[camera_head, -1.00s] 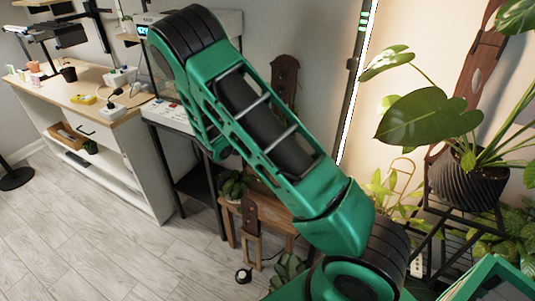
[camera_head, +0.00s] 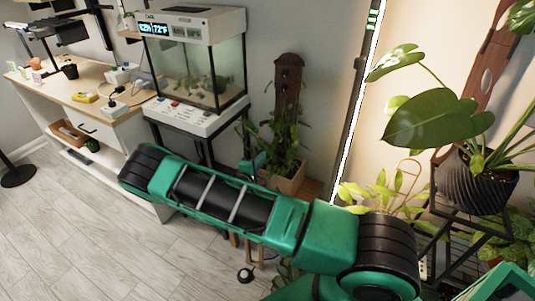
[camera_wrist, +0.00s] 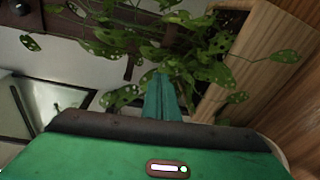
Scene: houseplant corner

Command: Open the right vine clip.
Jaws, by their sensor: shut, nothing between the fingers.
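The vine plant (camera_head: 280,140) grows from a wooden planter box (camera_head: 287,182) against a tall brown board (camera_head: 288,88). In the wrist view its spotted leaves (camera_wrist: 215,73) hang around the dark brown board (camera_wrist: 75,27), beside the planter's pale wooden side (camera_wrist: 245,75). I cannot pick out the right vine clip for sure among leaves and shadow. My gripper (camera_wrist: 162,95) has its teal fingers together, empty, pointing up into the leaves. Whether they touch anything is unclear. In the head view a teal part of my arm's end shows beside the planter, mostly hidden behind my arm.
A glass terrarium (camera_head: 205,75) on a black stand is left of the plant. A lit light strip (camera_head: 352,110) stands to the right. A large-leaved plant in a dark ribbed pot (camera_head: 475,185) fills the right side. Open floor (camera_head: 100,225) lies at the lower left.

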